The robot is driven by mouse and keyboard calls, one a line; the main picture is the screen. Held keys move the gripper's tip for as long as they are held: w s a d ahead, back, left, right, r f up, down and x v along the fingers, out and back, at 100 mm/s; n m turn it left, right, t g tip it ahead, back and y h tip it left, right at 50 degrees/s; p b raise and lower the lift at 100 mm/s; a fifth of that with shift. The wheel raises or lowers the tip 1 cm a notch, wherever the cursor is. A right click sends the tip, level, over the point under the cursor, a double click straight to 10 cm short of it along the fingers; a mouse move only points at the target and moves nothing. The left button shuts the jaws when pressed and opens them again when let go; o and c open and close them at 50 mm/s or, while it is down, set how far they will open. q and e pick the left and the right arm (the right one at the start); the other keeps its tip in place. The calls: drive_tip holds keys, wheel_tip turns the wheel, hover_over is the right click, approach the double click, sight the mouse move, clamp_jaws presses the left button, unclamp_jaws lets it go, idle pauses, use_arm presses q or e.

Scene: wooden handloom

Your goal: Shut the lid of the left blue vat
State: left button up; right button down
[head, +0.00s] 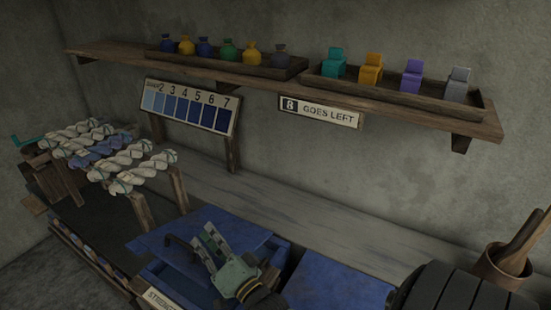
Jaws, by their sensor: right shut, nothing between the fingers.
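The left blue vat (175,288) stands at the bottom centre, with a partly cut-off white label on its front. A second blue vat top (335,282) shows to the right. My left gripper is not in view.
Pale and blue yarn skeins (100,155) hang on a wooden rack at left. A brown pot (505,265) stands at right.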

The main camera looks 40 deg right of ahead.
drive_tip(key=shift+s+a+f+b, duration=0.15)
drive_tip(key=shift+a+f+b, duration=0.25)
drive_tip(key=shift+f, duration=0.3)
drive_tip(key=shift+s+a+f+b, duration=0.1)
drive_tip(key=shift+a+f+b, duration=0.25)
drive_tip(key=shift+f, duration=0.35)
drive_tip(key=shift+r, duration=0.1)
